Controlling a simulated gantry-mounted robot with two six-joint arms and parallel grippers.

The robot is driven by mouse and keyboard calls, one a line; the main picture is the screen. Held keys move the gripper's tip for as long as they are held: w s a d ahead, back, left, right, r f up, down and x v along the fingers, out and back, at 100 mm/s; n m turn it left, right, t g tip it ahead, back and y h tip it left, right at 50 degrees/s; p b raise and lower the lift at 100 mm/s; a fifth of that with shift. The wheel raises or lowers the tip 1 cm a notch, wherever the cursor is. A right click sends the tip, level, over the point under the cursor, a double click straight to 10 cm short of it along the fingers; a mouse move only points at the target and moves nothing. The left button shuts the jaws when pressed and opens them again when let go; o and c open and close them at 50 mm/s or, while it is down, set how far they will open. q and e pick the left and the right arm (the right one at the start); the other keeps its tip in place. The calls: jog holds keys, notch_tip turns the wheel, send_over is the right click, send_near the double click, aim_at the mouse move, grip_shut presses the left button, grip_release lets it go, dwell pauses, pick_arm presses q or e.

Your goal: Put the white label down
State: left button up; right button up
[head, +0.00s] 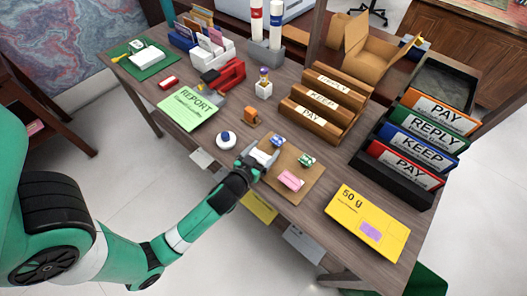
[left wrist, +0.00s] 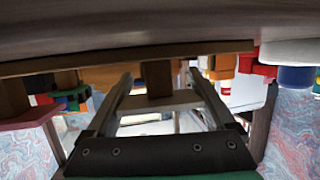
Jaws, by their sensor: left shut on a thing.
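My left gripper (head: 260,157) reaches over the left corner of a brown board (head: 290,163) at the desk's front edge. Its fingers close around the white label (head: 263,156), which is partly hidden by them in the head view. In the left wrist view, the white label (left wrist: 157,103) lies between the fingers (left wrist: 160,85), with a brown block against it on the board's side. Whether the piece touches the board is unclear. My right gripper is out of view.
A round white-and-blue thing (head: 226,140) and an orange block (head: 251,116) stand near the gripper. A brown wooden rack (head: 322,103) is behind the board. A yellow packet (head: 368,222) lies at the right. Bare desk separates the board from the packet.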

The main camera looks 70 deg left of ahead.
pick_arm(q)
jog(key=shift+f, duration=0.25)
jog(key=o, duration=1)
jog(key=shift+r, duration=0.1)
jog(key=v, duration=1)
jog(key=shift+s+d+p, duration=0.25)
jog(key=shift+d+p, duration=0.05)
jog(key=shift+p, duration=0.05)
jog(key=shift+s+d+r, duration=0.2)
jog(key=shift+s+r, duration=0.05)
jog(key=shift+s, duration=0.1)
